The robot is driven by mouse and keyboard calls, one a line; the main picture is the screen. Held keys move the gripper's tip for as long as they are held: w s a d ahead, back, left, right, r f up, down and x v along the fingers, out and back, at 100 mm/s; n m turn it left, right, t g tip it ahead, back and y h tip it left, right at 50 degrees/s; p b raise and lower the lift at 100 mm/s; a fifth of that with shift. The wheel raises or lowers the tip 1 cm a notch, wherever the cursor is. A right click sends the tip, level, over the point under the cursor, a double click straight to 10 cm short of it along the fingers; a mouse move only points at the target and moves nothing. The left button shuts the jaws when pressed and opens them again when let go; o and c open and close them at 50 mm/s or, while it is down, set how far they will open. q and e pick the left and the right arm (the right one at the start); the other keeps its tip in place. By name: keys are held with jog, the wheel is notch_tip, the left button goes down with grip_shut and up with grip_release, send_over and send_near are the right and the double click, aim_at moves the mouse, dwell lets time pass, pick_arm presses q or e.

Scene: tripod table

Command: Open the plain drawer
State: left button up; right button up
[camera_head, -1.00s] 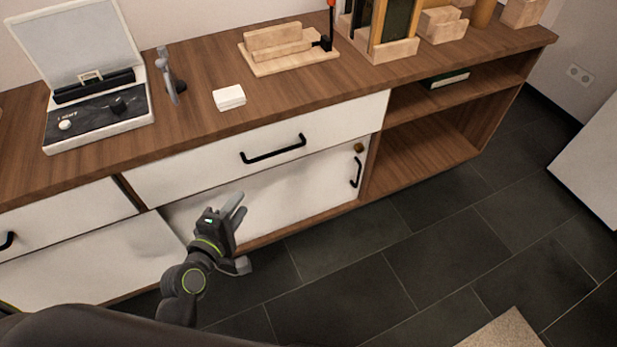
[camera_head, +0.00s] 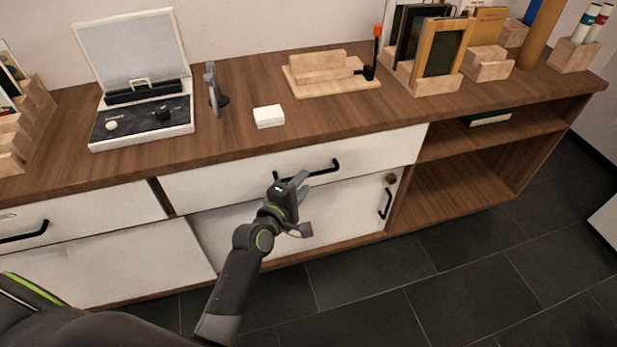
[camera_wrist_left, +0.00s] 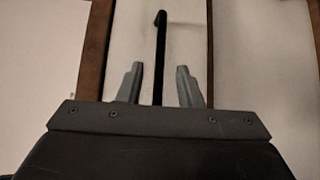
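A white drawer front (camera_head: 225,184) sits in the middle of the wooden cabinet, with a black bar handle (camera_head: 322,172). My left gripper (camera_head: 302,206) is in front of this drawer, close to the handle and partly covering its left end. In the left wrist view the gripper (camera_wrist_left: 158,78) is open, and the black handle (camera_wrist_left: 160,50) runs lengthwise between its two fingers. I see a gap on both sides of the handle. The drawer looks closed, flush with the cabinet. My right gripper is not in view.
Another white drawer (camera_head: 95,217) with a black handle (camera_head: 22,233) is at the left. Open shelves (camera_head: 455,190) are at the right. The dark tiled floor (camera_head: 450,285) in front is clear.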

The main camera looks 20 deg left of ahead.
pick_arm(q)
jog(key=shift+x, duration=1.8)
grip_shut()
